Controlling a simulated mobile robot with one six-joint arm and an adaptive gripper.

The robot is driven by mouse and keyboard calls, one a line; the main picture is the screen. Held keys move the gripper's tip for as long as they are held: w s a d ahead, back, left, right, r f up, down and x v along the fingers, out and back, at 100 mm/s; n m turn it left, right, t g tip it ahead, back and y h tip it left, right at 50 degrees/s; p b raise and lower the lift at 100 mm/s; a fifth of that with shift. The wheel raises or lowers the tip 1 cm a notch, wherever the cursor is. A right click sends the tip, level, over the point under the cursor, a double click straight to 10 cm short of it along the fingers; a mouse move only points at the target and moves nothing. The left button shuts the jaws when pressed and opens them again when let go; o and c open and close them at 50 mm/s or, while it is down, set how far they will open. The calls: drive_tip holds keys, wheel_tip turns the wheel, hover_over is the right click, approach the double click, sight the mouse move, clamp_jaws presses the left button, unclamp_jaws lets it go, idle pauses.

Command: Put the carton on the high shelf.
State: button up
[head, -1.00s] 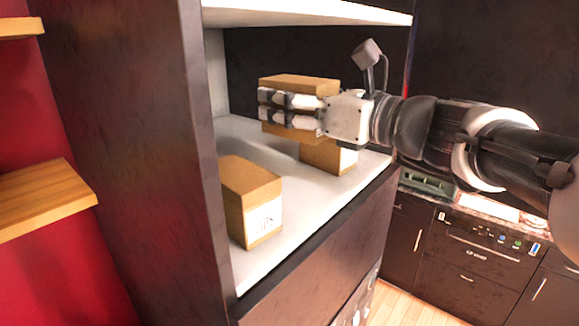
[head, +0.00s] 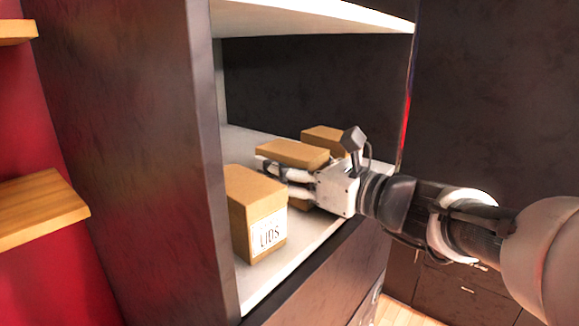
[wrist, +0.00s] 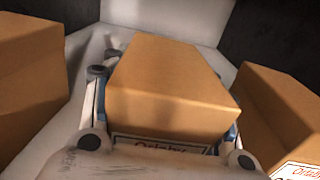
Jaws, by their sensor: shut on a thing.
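The carton (head: 293,152) is a brown cardboard box between my gripper's fingers, low over the white shelf (head: 262,287) inside the dark cabinet. In the wrist view the carton (wrist: 172,85) fills the middle, with a white label partly showing at its lower front. My gripper (head: 290,180) is shut on it, with a finger along each side. The gripper reaches in from the right. Whether the carton's base touches the shelf cannot be told, since the gripper hides its lower part.
A brown carton labelled "LIDS" (head: 257,215) stands at the front left of the shelf. Another carton (head: 325,138) stands behind on the right. In the wrist view cartons flank mine closely on both sides. A white shelf board (head: 310,15) is overhead, and the cabinet's side wall (head: 150,150) is left.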

drive_tip(key=shift+a, duration=0.1)
drive_tip(key=o, duration=1.3)
drive_tip(key=shift+c, duration=0.2)
drive_tip(key=shift+s+d, duration=0.2)
drive_tip(key=shift+d, duration=0.15)
drive_tip(key=p+v, duration=0.1)
drive_tip(key=v, duration=1)
drive_tip(key=shift+s+d, duration=0.1)
drive_tip(key=shift+s, duration=0.1)
